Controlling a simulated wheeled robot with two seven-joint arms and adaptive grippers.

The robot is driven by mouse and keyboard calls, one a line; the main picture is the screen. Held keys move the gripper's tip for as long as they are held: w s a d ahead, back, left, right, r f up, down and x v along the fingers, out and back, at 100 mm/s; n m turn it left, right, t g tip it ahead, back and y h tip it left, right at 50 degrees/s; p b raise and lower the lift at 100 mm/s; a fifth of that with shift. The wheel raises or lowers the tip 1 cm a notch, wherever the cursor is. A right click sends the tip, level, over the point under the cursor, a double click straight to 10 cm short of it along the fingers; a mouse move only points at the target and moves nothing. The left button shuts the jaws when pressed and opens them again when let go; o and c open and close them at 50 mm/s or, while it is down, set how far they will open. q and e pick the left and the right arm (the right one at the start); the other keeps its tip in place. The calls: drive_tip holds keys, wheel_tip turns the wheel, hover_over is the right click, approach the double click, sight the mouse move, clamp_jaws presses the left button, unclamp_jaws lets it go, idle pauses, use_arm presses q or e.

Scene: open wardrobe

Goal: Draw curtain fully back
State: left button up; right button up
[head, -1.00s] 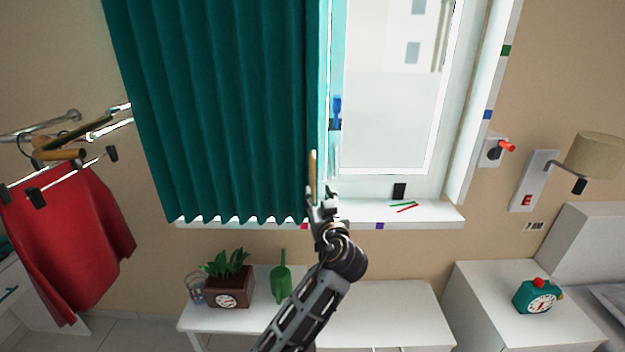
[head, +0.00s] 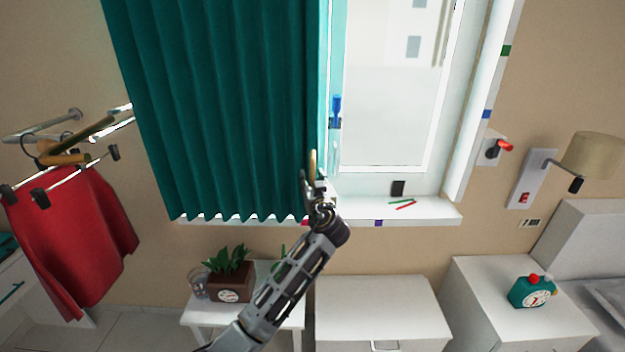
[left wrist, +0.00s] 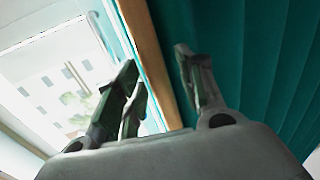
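The teal curtain (head: 220,110) hangs in folds over the left part of the window, and its right edge is near the middle of the head view. A wooden bar handle (head: 312,163) stands upright at that edge. My left gripper (head: 315,186) is at the lower part of the handle. In the left wrist view, the wooden handle (left wrist: 150,55) passes between the spread fingers of my left gripper (left wrist: 157,62), with the curtain (left wrist: 265,65) behind on the right. The fingers look apart from the wood; contact cannot be told. My right gripper is not in view.
The window sill (head: 430,211) holds small red and green sticks. A potted plant (head: 230,285) stands on the white bench below. A red garment (head: 75,235) hangs from rails (head: 45,132) at left.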

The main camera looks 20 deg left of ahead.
use_arm(q)
clamp_jaws()
idle(0.3)
drive_tip(key=shift+a, duration=0.1)
